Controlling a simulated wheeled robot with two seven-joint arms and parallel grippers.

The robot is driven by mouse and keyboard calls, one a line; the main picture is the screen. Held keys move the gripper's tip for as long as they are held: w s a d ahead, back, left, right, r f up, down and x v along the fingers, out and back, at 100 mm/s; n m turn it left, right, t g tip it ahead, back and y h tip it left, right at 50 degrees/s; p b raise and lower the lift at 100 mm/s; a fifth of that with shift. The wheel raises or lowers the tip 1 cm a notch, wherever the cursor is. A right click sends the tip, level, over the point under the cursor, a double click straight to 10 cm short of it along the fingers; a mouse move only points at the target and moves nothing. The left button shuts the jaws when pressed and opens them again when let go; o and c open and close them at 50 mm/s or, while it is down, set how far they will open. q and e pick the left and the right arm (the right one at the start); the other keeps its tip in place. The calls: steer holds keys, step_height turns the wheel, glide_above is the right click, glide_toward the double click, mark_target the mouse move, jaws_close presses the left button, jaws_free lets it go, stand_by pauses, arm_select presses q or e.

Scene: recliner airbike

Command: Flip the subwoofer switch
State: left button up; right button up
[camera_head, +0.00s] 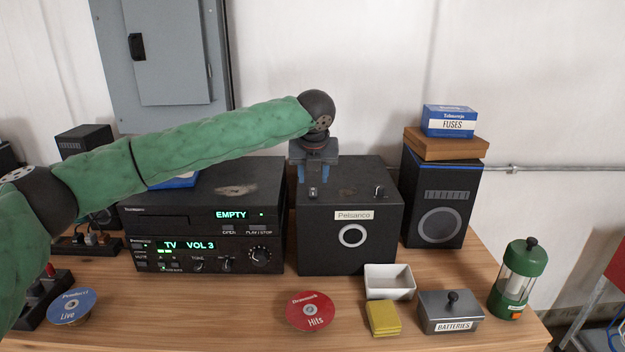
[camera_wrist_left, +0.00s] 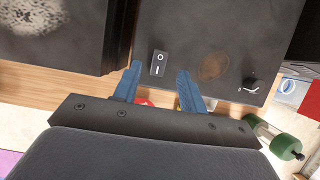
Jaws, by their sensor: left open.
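The subwoofer is a black box labelled "Pelsanco" (camera_head: 350,240) with a round white-ringed port, right of the stereo stack. Its small black rocker switch (camera_head: 313,193), marked O and I, is on the top near the front left edge. The switch also shows clearly in the left wrist view (camera_wrist_left: 158,64). My left gripper (camera_head: 314,174) is open and empty over the subwoofer, pointing down at the switch. In the left wrist view, its two blue fingers (camera_wrist_left: 160,78) appear on either side of the switch; contact cannot be told. My right gripper is not in view.
A knob (camera_head: 379,192) stands at the subwoofer's top right. The stereo stack (camera_head: 205,245) is close on the left, and a speaker (camera_head: 440,205) with a fuse box (camera_head: 449,121) is on the right. A white tray (camera_head: 390,283), battery box (camera_head: 450,312) and lantern (camera_head: 519,280) stand in front.

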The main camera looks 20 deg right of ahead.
mark_target(313, 189)
arm_select(q)
steer(key=x, duration=0.3)
steer(key=shift+w+r+p, duration=0.15)
steer(key=shift+w+p, duration=0.05)
steer(key=shift+p, duration=0.1)
steer(key=shift+w+f, duration=0.1)
steer(key=shift+f, duration=0.4)
steer(key=shift+d, duration=0.1)
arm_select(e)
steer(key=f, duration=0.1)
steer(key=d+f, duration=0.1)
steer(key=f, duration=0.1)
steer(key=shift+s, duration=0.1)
arm_select(q)
steer(key=shift+f, duration=0.15)
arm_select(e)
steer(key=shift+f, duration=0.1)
